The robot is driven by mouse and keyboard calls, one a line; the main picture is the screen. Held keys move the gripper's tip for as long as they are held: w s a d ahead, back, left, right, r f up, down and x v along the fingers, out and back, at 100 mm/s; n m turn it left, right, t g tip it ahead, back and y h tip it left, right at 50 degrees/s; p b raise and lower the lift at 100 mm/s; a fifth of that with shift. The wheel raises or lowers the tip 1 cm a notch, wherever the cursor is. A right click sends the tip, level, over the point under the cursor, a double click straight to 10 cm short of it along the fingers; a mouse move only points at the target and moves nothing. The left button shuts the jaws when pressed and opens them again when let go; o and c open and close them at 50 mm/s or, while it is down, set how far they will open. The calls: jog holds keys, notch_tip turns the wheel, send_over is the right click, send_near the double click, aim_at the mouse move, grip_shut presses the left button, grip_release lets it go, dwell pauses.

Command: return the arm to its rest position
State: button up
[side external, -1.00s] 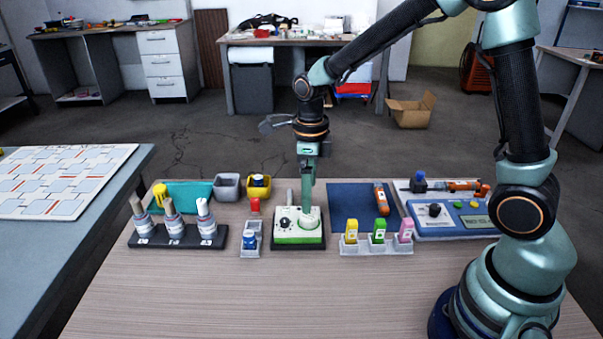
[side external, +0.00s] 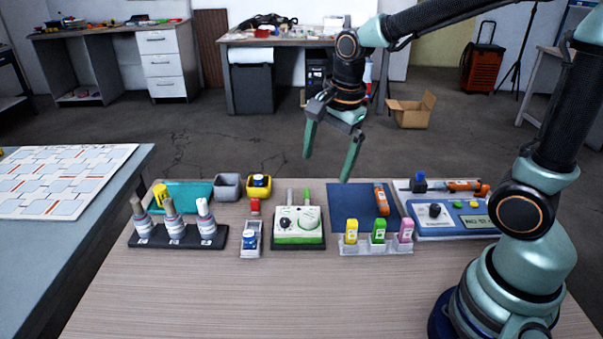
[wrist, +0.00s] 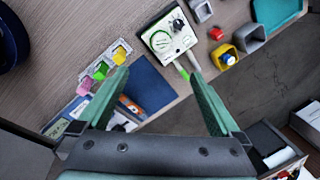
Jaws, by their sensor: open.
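My gripper (side external: 329,155) is open and empty. In the side view it hangs in the air above the back of the wooden table, over the area of the green-and-white device (side external: 297,226) and the dark blue mat (side external: 349,199). In the wrist view the two green fingers of my gripper (wrist: 160,88) are spread wide with nothing between the tips. The device also shows in the wrist view (wrist: 165,35), beyond the fingers, with a green-tipped tool at its edge. My arm comes in from the right side, and its base stands at the table's right front.
A rack of bottles (side external: 179,241) stands at the left. A clear holder with coloured vials (side external: 376,247), a blue instrument box (side external: 437,228), an orange tool (side external: 382,199) and a yellow cup (side external: 259,187) stand on the table. The table's front (side external: 260,300) is bare.

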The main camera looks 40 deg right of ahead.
jog(key=s+d+r+n+t, duration=0.1)
jog(key=s+r+n+t, duration=0.2)
jog(key=n, duration=1.4)
jog(key=s+r, duration=0.2)
jog(key=s, duration=0.2)
jog(key=shift+r, duration=0.2)
jog(key=shift+c, duration=0.3)
